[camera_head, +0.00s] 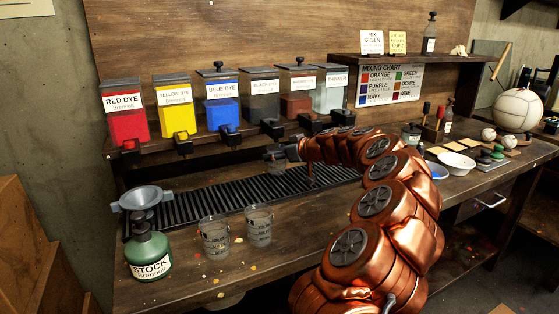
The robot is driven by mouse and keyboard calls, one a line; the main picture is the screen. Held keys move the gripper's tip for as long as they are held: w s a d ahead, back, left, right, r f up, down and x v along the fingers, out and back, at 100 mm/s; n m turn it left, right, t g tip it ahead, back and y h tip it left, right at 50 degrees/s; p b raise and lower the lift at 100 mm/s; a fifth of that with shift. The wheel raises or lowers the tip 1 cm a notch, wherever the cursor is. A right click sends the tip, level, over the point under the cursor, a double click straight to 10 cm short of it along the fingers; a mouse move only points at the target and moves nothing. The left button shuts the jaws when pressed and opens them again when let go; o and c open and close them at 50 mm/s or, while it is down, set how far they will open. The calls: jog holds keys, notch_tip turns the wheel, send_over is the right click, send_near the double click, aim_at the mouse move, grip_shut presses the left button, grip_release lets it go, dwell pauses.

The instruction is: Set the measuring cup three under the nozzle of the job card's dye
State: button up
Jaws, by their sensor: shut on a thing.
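My gripper (284,152) is shut on a small grey, see-through measuring cup (276,164), partly hidden by the fingers. It is over the slatted drip tray (200,203), below the black dye nozzle (272,128) in the picture; I cannot tell exact depth or whether it touches the tray. Two more measuring cups, (214,238) and (259,227), stand upright on the bench in front. Their numbers are unreadable. The red (126,115), yellow (177,108), blue (221,103) and black (264,98) dye dispensers stand in a row. One card (372,42) seems to read "Mix green".
A brown dispenser (298,97) and a thinner dispenser (329,95) end the row. A grey funnel (146,198) and green stock bottle (149,252) stand at left. A white bowl (458,163) and ball (519,110) are at right. A mixing chart (390,88) hangs behind.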

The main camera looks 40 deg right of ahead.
jog(key=shift+f, duration=1.25)
jog(key=shift+f, duration=0.2)
jog(key=o, duration=1.1)
jog(key=shift+r, duration=0.1)
jog(key=shift+r, duration=0.2)
jog(key=shift+s+d, duration=0.1)
jog(key=shift+s, duration=0.3)
jog(key=v, duration=1.1)
jog(key=shift+b, duration=0.4)
jog(key=shift+s, duration=0.1)
